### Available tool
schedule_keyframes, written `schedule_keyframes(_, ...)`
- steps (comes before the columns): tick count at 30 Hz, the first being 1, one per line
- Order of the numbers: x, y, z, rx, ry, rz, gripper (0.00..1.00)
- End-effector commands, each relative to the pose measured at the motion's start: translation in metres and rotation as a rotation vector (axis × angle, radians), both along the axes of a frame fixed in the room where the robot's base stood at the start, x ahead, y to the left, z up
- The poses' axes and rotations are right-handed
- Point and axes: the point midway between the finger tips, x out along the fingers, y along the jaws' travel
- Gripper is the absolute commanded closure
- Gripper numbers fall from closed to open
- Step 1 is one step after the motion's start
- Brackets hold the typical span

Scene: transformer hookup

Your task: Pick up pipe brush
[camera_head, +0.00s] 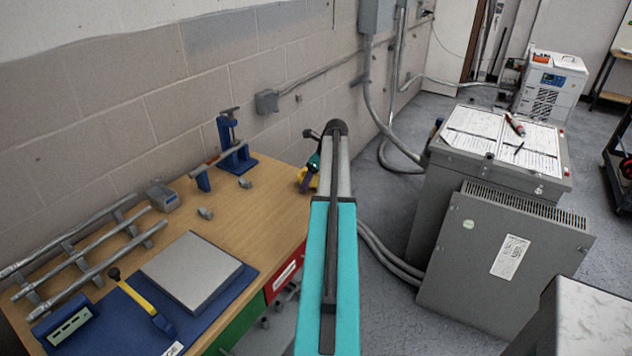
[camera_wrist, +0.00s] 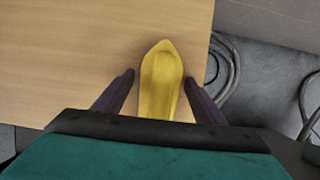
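My gripper (camera_wrist: 160,75) is open, with one dark finger on each side of a yellow tapered object (camera_wrist: 160,75) in the wrist view. Narrow gaps show between the object and both fingertips. Its lower end is hidden behind my gripper body, and I cannot tell whether it is the pipe brush. In the head view the yellow object (camera_head: 312,181) shows only partly beside my gripper (camera_head: 306,180), over the right edge of the wooden workbench (camera_head: 232,213). No brush bristles are clearly visible.
A blue mat (camera_head: 128,331) with a grey plate (camera_head: 192,271) and a yellow-handled tool (camera_head: 143,303) lies at the front. Metal pipes (camera_head: 75,257) lie at the left, and a blue vise (camera_head: 232,145) stands near the wall. A grey transformer cabinet (camera_head: 500,250) stands on the right.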

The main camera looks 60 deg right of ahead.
Motion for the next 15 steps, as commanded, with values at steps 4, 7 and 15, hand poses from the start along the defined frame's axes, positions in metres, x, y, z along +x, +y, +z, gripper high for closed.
schedule_keyframes(4, -0.0003, -0.0002, 0.0001, 0.000, 0.000, 0.000, 0.62)
schedule_keyframes(7, -0.0003, -0.0003, 0.0004, 0.000, 0.000, 0.000, 0.77)
schedule_keyframes(15, -0.0005, -0.0005, 0.0009, -0.001, 0.000, -0.001, 0.77)
